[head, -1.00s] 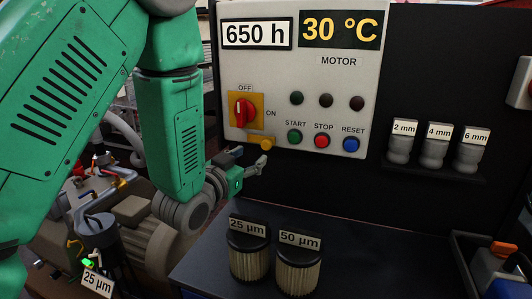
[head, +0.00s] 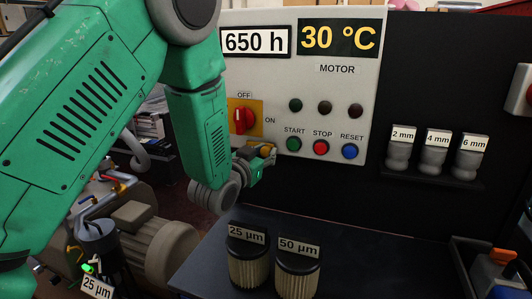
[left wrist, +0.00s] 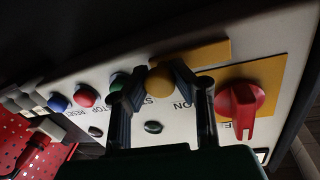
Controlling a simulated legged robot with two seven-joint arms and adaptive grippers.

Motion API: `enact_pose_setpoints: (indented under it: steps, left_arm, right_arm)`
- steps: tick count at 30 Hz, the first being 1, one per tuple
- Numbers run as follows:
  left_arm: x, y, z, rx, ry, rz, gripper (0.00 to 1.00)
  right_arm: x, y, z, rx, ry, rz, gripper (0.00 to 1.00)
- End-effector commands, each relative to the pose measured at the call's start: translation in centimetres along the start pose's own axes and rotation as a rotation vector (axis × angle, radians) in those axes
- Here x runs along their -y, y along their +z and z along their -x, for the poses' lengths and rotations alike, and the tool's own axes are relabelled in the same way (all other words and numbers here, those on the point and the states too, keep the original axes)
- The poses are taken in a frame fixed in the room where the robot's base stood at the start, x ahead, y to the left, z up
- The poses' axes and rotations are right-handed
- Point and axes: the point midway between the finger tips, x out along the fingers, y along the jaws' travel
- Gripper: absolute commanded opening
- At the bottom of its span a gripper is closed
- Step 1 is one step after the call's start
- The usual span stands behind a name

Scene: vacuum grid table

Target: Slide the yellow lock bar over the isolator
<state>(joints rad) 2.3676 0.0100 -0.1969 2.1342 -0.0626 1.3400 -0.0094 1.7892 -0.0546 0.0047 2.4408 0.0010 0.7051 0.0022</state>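The red isolator (head: 243,120) sits on a yellow plate under the OFF label on the motor panel. It also shows in the left wrist view (left wrist: 240,100). The yellow lock bar (left wrist: 192,52) lies beside that plate, apart from the isolator, with a round yellow knob (left wrist: 160,82) at its near side. My left gripper (head: 266,156) is at the bar, just below and right of the isolator, and largely hides the bar in the head view. In the left wrist view its fingers (left wrist: 156,85) stand apart on either side of the knob. Firm contact is not visible.
The START (head: 293,144), STOP (head: 321,147) and RESET (head: 350,151) buttons sit close to the right of my gripper. Two filters, 25 µm (head: 248,265) and 50 µm (head: 298,270), stand on the dark table (head: 360,250) below. Labelled grey parts (head: 435,155) stand on a shelf at right.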

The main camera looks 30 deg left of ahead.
Motion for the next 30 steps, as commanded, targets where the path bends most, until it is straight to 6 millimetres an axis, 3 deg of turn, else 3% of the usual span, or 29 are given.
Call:
enact_pose_setpoints:
  steps: [4, 12, 21, 22, 24, 30]
  left_arm:
    - [0.3, 0.0, 0.0, 0.0, -0.001, 0.0, 0.0]
    - [4.1, 0.6, 0.6, -0.001, -0.003, 0.0, 0.0]
    - [4.3, 0.7, 0.6, -0.001, -0.001, 0.0, 0.0]
    - [4.3, 0.7, 0.6, 0.0, -0.001, 0.0, 0.25]
    - [4.2, 0.7, 0.6, 0.0, -0.001, 0.0, 0.44]
    - [4.2, 0.7, 0.7, 0.0, 0.0, 0.0, 0.44]
  right_arm:
    - [0.0, 0.0, 0.0, 0.0, 0.0, 0.0, 0.0]
    - [0.0, 0.0, 0.0, 0.0, 0.0, 0.0, 0.0]
    - [0.0, 0.0, 0.0, 0.0, 0.0, 0.0, 0.0]
    - [0.0, 0.0, 0.0, 0.0, 0.0, 0.0, 0.0]
    - [0.0, 0.0, 0.0, 0.0, 0.0, 0.0, 0.0]
    - [0.0, 0.0, 0.0, 0.0, 0.0, 0.0, 0.0]
